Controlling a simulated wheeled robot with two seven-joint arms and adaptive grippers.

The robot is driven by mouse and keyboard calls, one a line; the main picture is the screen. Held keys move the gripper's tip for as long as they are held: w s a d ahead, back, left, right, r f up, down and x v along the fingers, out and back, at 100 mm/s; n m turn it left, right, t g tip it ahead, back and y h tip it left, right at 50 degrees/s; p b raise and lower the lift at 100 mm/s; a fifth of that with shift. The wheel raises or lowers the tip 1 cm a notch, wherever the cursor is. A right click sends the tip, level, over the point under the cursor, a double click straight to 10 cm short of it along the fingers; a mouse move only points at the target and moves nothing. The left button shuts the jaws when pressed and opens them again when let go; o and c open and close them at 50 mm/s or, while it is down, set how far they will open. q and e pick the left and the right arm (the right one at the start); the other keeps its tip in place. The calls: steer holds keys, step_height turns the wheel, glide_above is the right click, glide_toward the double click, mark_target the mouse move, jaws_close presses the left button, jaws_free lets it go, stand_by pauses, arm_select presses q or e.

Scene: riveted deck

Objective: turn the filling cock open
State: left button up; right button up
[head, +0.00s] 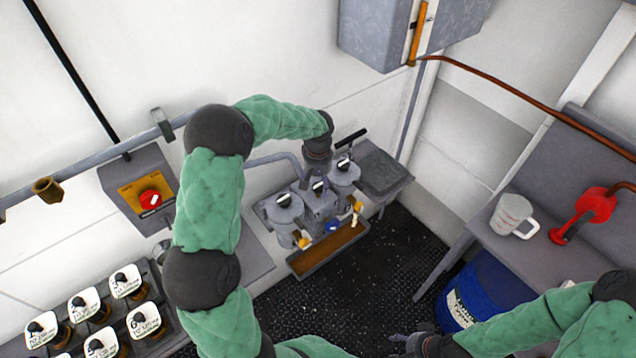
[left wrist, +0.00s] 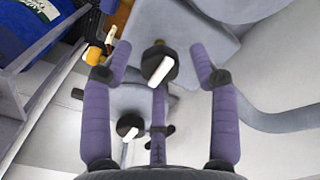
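A grey unit with several round pots stands against the wall in the head view; black knobs with white pointers top it. One knob (head: 318,186) is just below my left gripper (head: 317,164). In the left wrist view, a black knob with a white bar (left wrist: 158,68) lies between the two spread purple fingers of that gripper, with gaps on both sides. The gripper is open and holds nothing. A second knob (left wrist: 130,125) shows closer to the wrist. I cannot tell for sure which knob is the filling cock. My right gripper (head: 408,344) is low in the head view, its fingers unclear.
A brown trough (head: 328,250) sits in front of the pots, with small yellow taps above it. A red-knobbed box (head: 150,198) is on the wall at left. A bench with a white jug (head: 512,214) and a blue drum (head: 485,290) are at right.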

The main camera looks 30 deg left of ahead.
mark_target(318, 185)
arm_select(q)
step_height(318, 185, up, 12)
stand_by(0.6)
stand_by(0.5)
